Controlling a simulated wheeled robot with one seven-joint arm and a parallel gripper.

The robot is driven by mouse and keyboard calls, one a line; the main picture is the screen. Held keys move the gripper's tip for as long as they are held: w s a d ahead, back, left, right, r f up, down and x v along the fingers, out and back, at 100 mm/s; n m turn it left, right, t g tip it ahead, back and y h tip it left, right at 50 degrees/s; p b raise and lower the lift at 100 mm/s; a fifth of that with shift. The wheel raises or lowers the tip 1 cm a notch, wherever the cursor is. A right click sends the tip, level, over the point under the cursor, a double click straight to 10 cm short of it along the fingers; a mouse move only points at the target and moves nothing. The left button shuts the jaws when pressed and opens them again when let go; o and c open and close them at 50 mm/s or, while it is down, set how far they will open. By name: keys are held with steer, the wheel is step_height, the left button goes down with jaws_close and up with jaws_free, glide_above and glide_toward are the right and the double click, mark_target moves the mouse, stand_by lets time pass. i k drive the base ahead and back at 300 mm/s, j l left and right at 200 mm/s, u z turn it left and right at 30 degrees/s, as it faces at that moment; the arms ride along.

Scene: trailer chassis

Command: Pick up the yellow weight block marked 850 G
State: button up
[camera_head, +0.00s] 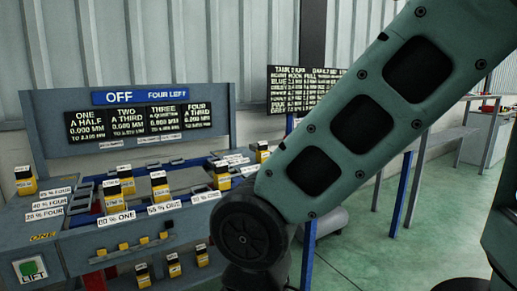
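Several small yellow blocks with dark tops stand on and below a grey-blue bench (98,240). One yellow block (26,187) is at the bench's left, one (160,191) near its middle, and one (222,181) further right. More yellow blocks (174,268) stand lower, near the picture's bottom edge. Their marks are too small to read, so I cannot tell which is 850 G. My arm crosses the right half from the upper right down to a dark round joint in front of the bench's right side. My gripper is not in view.
A panel (228,120) behind the bench reads OFF and FOUR LEFT. White label strips and a green LIFT button (30,269) are on the bench. A black text board (285,90) stands behind. Green floor (365,245) is open at right, before another bench (440,140).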

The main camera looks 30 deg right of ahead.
mark_target(221, 176)
steer(key=i+l+u, duration=0.15)
steer(key=i+u, duration=0.3)
steer(key=i, duration=0.75)
